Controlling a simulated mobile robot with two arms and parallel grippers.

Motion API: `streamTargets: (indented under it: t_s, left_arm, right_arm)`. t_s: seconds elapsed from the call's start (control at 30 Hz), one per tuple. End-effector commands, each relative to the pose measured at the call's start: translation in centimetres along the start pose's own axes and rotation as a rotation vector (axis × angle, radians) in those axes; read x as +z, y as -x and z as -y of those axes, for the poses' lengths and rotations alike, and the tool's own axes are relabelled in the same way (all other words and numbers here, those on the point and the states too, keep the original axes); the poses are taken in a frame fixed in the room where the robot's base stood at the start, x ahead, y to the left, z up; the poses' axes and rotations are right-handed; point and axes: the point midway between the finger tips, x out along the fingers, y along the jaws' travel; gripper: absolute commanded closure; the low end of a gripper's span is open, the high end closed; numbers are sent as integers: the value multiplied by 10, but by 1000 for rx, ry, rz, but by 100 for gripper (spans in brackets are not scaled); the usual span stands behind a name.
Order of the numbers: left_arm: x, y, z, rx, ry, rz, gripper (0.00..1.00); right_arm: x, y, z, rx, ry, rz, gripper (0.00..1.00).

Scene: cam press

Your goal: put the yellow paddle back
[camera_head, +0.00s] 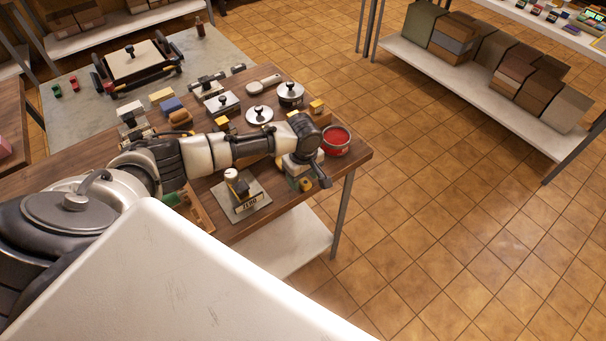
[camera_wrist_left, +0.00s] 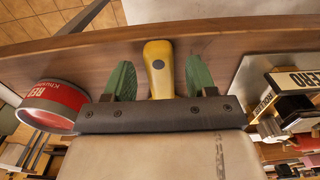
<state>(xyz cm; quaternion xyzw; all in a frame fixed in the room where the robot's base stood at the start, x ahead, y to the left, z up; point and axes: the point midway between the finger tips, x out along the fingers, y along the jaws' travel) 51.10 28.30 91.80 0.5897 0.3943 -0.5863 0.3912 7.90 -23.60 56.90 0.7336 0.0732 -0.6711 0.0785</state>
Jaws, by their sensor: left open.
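The yellow paddle (camera_wrist_left: 158,68) lies near the table's edge, and its rounded end sits between the two green fingers of my left gripper (camera_wrist_left: 160,80) in the left wrist view. The fingers are open, with a gap on each side of the paddle. The paddle's other end is hidden behind the gripper's dark bar. In the head view my left gripper (camera_head: 315,179) is low over the near right corner of the wooden table, and a small yellow bit of the paddle (camera_head: 305,184) shows beside it. My right gripper is not in view.
A red can (camera_head: 335,141) stands close to the gripper; it also shows in the left wrist view (camera_wrist_left: 55,103). A lever device on a grey plate marked "ZERO" (camera_head: 241,198) stands on the other side. Pots, a brush and blocks crowd the table (camera_head: 361,152) behind.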

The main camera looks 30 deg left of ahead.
Motion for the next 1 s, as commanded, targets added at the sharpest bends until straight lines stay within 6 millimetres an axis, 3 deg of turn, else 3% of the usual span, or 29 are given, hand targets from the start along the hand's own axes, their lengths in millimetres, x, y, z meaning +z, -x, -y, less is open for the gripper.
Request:
streamTargets:
  t_s: [0.17,0.5,0.7,1.0]
  left_arm:
    - [0,12,-1,3,1,0,44]
    - [-1,80,-1,6,0,-1,44]
    - [0,110,-1,3,0,0,44]
    - [0,121,0,1,1,0,44]
  right_arm:
    - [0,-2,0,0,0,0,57]
    - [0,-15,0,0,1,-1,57]
    - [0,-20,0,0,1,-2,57]
    - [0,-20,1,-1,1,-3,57]
